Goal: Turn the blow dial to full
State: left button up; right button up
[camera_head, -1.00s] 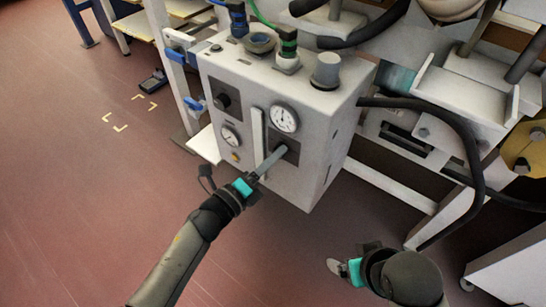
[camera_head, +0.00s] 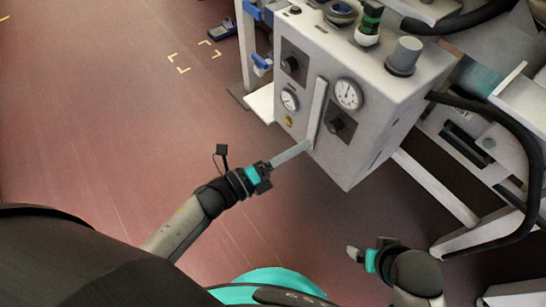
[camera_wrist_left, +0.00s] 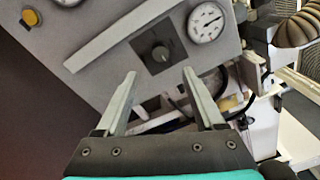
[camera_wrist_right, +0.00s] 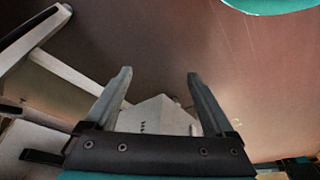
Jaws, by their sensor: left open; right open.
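A black dial (camera_head: 337,125) on a dark square plate sits on the front of the grey control box, below the right gauge. It also shows in the left wrist view (camera_wrist_left: 160,54), straight ahead of the fingertips. A second black dial (camera_head: 290,63) is at the upper left of the same panel. I cannot read either label or setting. My left gripper (camera_head: 306,146) is open and empty, its tips to the lower left of the lower dial and apart from it in the left wrist view (camera_wrist_left: 159,73). My right gripper (camera_head: 352,252) is open and empty, low and away from the panel.
A raised pale bar (camera_head: 316,112) runs beside the lower dial. Gauges (camera_head: 348,94) and a yellow button (camera_head: 289,121) share the panel. A black hose (camera_head: 518,130) and machine frame stand at right. The floor at left is mostly clear.

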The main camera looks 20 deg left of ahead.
pick_arm(q)
jog(key=v, duration=0.5)
jog(key=shift+s+a+p, duration=0.3)
jog(key=shift+p, duration=0.1)
pick_arm(e)
jog(key=shift+s+d+f, duration=0.1)
jog(key=shift+s+f, duration=0.05)
jog(key=shift+f, duration=0.45)
jog(key=shift+s+f, duration=0.1)
jog(key=shift+f, duration=0.45)
